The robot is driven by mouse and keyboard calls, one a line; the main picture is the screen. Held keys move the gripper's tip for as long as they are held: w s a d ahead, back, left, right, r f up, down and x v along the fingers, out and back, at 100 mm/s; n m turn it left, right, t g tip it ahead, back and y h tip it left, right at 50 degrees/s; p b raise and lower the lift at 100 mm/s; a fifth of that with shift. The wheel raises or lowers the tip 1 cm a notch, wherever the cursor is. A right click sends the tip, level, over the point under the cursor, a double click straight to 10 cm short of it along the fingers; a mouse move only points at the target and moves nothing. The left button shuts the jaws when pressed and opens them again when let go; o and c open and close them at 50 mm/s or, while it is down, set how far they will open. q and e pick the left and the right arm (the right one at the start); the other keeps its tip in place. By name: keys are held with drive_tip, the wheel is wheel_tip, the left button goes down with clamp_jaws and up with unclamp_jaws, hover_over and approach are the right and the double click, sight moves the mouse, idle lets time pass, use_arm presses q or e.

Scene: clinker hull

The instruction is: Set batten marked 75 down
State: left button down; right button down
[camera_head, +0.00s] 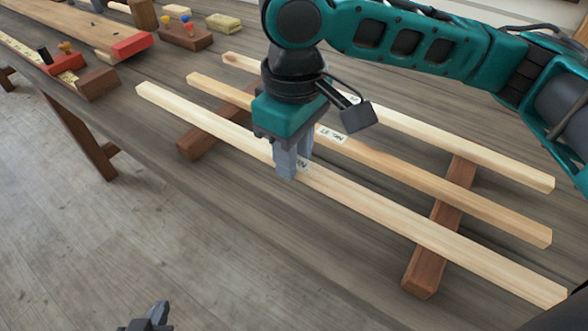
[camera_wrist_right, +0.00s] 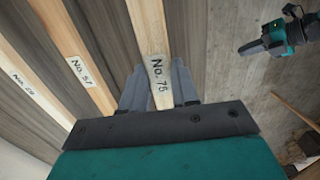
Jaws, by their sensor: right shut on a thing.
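The batten marked 75 (camera_head: 400,217) is a long pale strip, the nearest of three. Its "No. 75" label shows in the right wrist view (camera_wrist_right: 159,82) between my right fingers. My right gripper (camera_head: 289,170) is shut on this batten near its middle, from above. The batten crosses over two brown bearers, the left one (camera_head: 200,141) and the right one (camera_head: 425,262). I cannot tell if it touches them. My left gripper (camera_head: 152,318) is at the bottom edge of the head view, away from the battens; its jaw state is unclear.
Behind it lie the batten marked 57 (camera_head: 400,165) and a farther batten (camera_head: 460,143), roughly parallel on the bearers. Planks, a tape measure and small blocks lie at the upper left. Bare bench (camera_head: 230,220) is free in front of the nearest batten.

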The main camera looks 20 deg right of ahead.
wheel_tip(320, 180, down, 4)
drive_tip(key=shift+r+b, duration=0.1)
drive_tip(key=shift+b, duration=0.2)
drive_tip(key=c, duration=0.8)
unclamp_jaws()
drive_tip(key=shift+c, duration=0.2)
wheel_tip(320, 180, up, 12)
drive_tip(key=shift+r+p, duration=0.1)
drive_tip(key=shift+p, duration=1.1)
